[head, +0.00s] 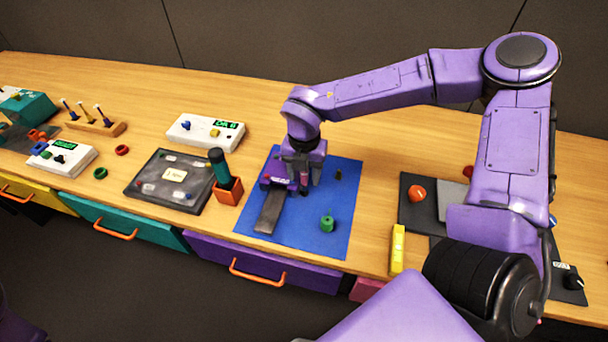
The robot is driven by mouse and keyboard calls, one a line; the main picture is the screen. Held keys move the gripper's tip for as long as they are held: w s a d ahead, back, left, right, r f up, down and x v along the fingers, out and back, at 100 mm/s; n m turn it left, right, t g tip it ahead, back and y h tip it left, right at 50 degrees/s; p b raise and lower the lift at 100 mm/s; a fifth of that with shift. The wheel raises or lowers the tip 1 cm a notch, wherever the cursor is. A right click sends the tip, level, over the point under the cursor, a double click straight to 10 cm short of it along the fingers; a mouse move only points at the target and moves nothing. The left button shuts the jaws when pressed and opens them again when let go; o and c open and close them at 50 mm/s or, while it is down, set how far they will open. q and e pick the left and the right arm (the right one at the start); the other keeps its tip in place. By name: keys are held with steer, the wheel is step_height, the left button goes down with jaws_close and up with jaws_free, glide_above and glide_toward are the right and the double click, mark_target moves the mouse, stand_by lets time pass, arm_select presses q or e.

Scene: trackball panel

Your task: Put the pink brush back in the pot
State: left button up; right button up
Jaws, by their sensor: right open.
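My right gripper (302,183) points down over the blue mat (340,185), open. A small pink piece (304,178) shows right at its fingers; it may be the pink brush, but it is too small and covered to be sure, and I cannot tell whether the fingers touch it. A small green pot-like thing (327,223) with a short stub on top stands on the mat, to the right of and nearer than the gripper. My left gripper is not in view.
A dark grey strip (270,212) lies on the mat's left side. An orange holder (228,192) with a dark green handle stands left of the mat. A dark panel (168,180) lies further left. A yellow block (398,249) is at the front edge, right.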

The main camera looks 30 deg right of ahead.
jaws_close()
steer(key=shift+r, duration=0.1)
